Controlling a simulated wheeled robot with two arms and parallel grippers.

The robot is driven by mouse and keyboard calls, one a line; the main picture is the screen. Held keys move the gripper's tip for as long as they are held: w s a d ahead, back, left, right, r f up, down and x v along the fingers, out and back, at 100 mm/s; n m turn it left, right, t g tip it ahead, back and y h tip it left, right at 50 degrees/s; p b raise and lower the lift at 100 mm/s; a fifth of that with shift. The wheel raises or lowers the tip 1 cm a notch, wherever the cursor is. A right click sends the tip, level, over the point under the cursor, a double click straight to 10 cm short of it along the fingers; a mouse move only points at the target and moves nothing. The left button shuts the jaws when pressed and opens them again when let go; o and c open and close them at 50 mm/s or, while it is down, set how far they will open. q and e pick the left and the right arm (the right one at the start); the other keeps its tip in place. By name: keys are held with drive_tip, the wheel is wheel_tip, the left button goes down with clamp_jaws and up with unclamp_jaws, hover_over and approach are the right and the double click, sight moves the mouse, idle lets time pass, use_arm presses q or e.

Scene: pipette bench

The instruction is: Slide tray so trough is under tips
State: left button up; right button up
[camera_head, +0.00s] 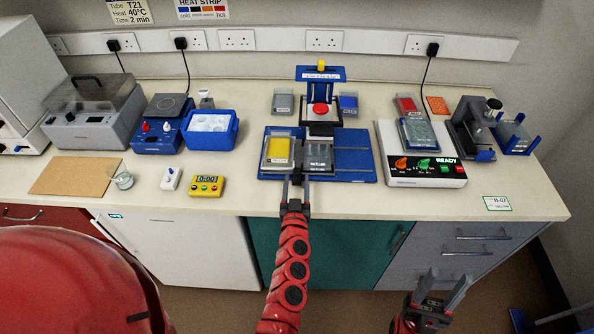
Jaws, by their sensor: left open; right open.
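A blue base board (358,160) lies on the bench. On its left part stands a clear-walled trough with yellow content (279,150), and a dark labelled plate (319,157) stands to its right. Both appear to sit on a sliding tray, mostly hidden beneath them. A blue pipetting stand (320,74) with a red button rises behind; the plate is in front of it and the trough lies left of it. The tips are too small to make out. My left gripper (296,183) is open at the tray's front edge, between trough and plate. My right gripper (441,283) is open and empty, in front of the bench.
Left are a blue ice box (211,130), a yellow timer (206,186) and a glass beaker (123,180). Right is a white device reading READY (427,175) with a plate on top. The base board's right part is bare.

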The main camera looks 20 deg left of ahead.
sight(297, 178)
use_arm(q)
drive_tip(key=shift+x, duration=1.7)
clamp_jaws()
